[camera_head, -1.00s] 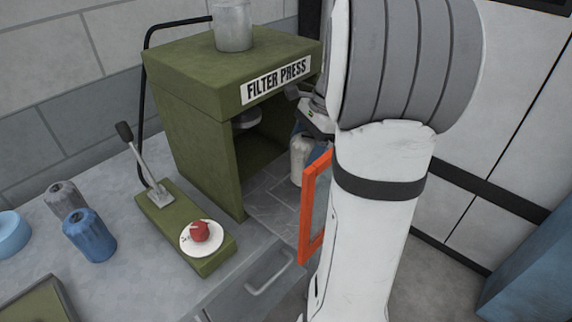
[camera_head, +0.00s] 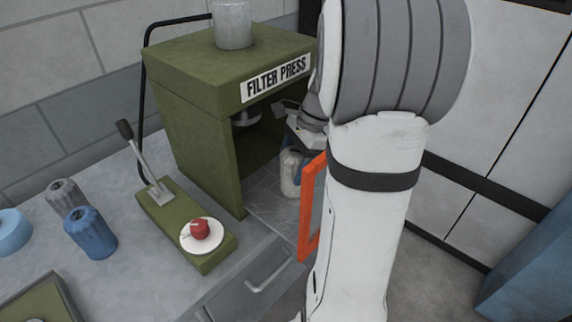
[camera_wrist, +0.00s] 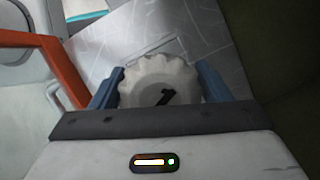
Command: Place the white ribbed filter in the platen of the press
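The white ribbed filter (camera_wrist: 160,82) sits between the two blue fingers of my gripper (camera_wrist: 158,88) in the wrist view, with a dark mark on its top. The fingers lie against its sides. In the head view the filter (camera_head: 291,173) shows upright at the right side of the press opening, partly hidden by my arm. The green filter press (camera_head: 205,130) has a grey ram (camera_head: 246,117) hanging inside, left of the filter. Its grey floor (camera_head: 275,205) is bare in front. I cannot tell whether the filter touches the floor.
An orange-framed guard door (camera_head: 311,210) stands open close to my arm. A control box (camera_head: 190,225) with a lever (camera_head: 143,158) and red button (camera_head: 200,229) is at front left. A grey filter (camera_head: 66,196) and a blue filter (camera_head: 90,232) stand on the bench.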

